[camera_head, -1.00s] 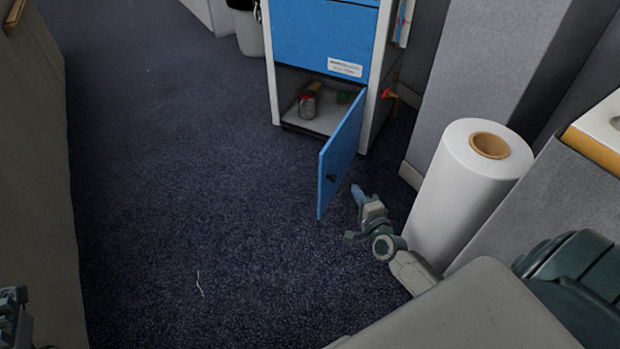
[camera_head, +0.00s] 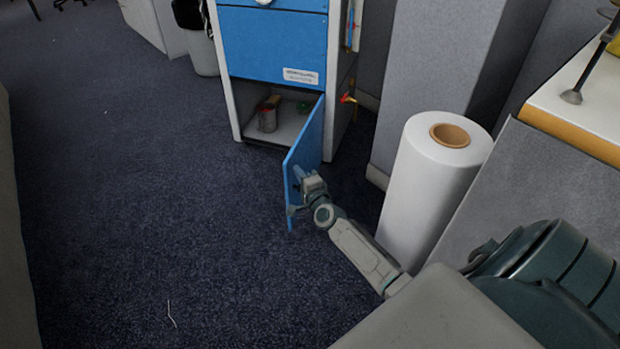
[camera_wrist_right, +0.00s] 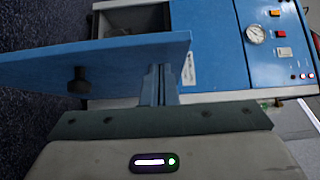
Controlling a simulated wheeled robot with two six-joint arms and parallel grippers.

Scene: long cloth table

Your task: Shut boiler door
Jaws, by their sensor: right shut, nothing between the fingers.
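The blue boiler door (camera_head: 306,142) stands open at the lower front of the blue and white boiler cabinet (camera_head: 272,45). It swings out toward me from its right side. My right gripper (camera_head: 299,174) is shut and empty, at the outer right face of the door near its free end; I cannot tell whether it touches. In the right wrist view the door (camera_wrist_right: 110,60) spans the upper left with a dark knob (camera_wrist_right: 78,82), and the shut fingers (camera_wrist_right: 160,85) are close beside it. My left gripper is not in view.
A small can (camera_head: 268,116) and other items lie inside the open compartment. A large white roll (camera_head: 428,195) stands right of my right arm. A grey bin (camera_head: 203,50) is left of the cabinet.

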